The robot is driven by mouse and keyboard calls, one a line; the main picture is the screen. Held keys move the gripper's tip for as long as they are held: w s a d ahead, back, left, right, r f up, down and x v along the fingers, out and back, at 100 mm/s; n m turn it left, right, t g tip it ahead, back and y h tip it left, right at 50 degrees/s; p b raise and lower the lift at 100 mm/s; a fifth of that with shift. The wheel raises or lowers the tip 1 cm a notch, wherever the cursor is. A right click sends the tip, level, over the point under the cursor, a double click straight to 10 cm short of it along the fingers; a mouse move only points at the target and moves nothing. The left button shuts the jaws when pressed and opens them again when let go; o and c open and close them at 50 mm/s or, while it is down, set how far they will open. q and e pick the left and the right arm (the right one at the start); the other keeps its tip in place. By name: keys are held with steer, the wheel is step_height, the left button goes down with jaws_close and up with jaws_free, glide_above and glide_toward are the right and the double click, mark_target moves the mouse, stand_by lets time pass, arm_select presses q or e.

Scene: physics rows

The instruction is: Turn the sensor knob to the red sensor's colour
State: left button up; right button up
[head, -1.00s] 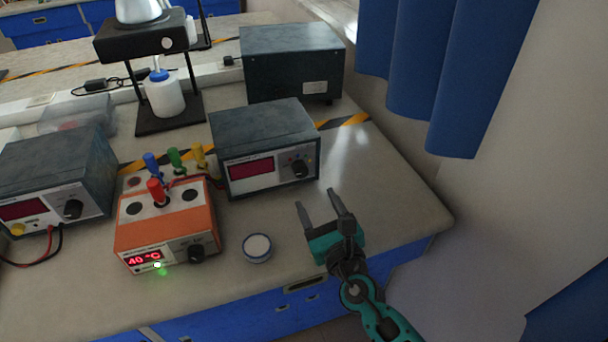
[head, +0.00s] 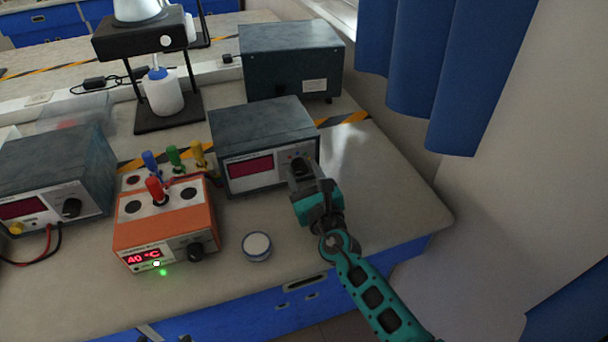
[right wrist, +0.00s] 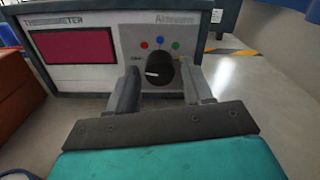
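The sensor knob (right wrist: 159,70) is black with a white pointer mark aimed left, on the front of a grey meter (head: 262,131) with a dark red blank display. Red (right wrist: 143,45), blue (right wrist: 160,40) and green (right wrist: 175,45) dots sit above the knob. My right gripper (head: 299,164) is open at the knob, its fingers (right wrist: 160,88) on either side; contact is not clear. In the head view it hides the knob. The red sensor (head: 155,190) stands upright in an orange box (head: 165,222) reading 40 °C. A small grey part at the bottom edge may be my left gripper (head: 151,333).
Blue, green and yellow sensors (head: 173,157) stand behind the red one. A round white-topped container (head: 257,245) sits between the orange box and my right arm. Another meter (head: 55,175) is at left, and a large grey box (head: 290,60) behind. The bench's right side is clear.

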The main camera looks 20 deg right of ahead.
steer(key=c, duration=0.8)
steer(key=shift+m, duration=0.4)
steer(key=m+b, duration=0.1)
steer(key=m, duration=0.2)
steer(key=shift+f+m, duration=0.1)
steer(key=shift+m, duration=0.2)
steer(key=shift+m+b, duration=0.45)
steer(key=shift+m, duration=1.35)
